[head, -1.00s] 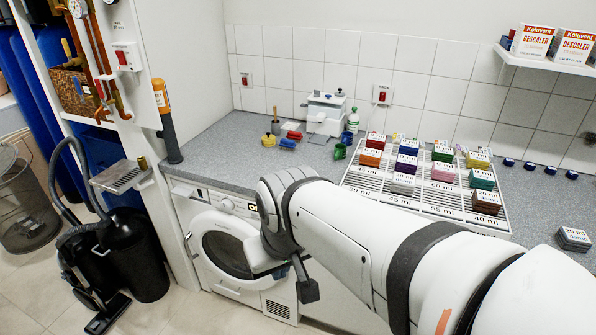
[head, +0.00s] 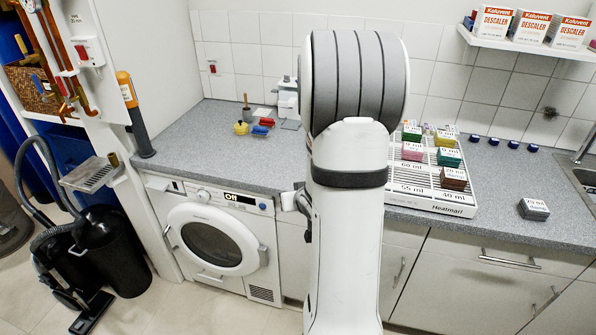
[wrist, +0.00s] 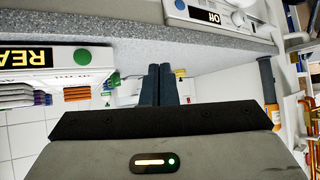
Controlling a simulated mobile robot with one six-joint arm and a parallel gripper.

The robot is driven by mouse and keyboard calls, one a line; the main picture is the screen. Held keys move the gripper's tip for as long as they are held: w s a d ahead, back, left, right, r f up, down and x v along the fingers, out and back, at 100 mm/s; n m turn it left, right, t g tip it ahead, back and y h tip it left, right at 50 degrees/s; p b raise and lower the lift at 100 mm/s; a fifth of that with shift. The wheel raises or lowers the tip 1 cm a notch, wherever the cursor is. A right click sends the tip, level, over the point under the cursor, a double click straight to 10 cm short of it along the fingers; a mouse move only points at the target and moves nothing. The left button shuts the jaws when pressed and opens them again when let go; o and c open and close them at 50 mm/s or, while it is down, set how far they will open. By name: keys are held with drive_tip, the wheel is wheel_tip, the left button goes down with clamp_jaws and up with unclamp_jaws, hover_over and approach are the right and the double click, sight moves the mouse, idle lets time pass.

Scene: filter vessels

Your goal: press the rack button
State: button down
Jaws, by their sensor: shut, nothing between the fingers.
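The rack (head: 425,203) sits on the counter right of my arm in the head view. My arm hides its left part. In the wrist view, the picture is turned over and the rack's white front (wrist: 45,58) is at the left, with a display reading "REA" and a round green button (wrist: 82,57). My gripper (wrist: 158,72) shows as two dark fingers, shut together and empty. The fingertips are to the right of the button in that picture, apart from it. In the head view my arm hides the fingers.
A washing machine (head: 213,238) with a display reading "Off" stands under the counter (head: 230,152) at left. Coloured boxes stand on the rack. A grey box (head: 534,209) lies right of it. Descaler boxes (head: 528,27) stand on a wall shelf.

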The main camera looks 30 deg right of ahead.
drive_tip(key=s+d+f+m+t+y+p, duration=0.1)
drive_tip(key=s+d+f+m+t, duration=0.3)
drive_tip(key=d+f+t, duration=0.1)
drive_tip(key=shift+s+d+f+m+t, duration=0.3)
drive_tip(key=shift+f+t, duration=0.4)
drive_tip(key=shift+f, duration=0.25)
drive_tip(key=w+d+p, duration=0.1)
drive_tip(key=w+d, duration=0.4)
drive_tip(key=d, duration=0.1)
drive_tip(key=shift+w+d, duration=0.35)
drive_tip(key=shift+w, duration=0.05)
drive_tip(key=shift+w+d, duration=0.1)
idle(1.4)
drive_tip(key=shift+w+d, duration=0.2)
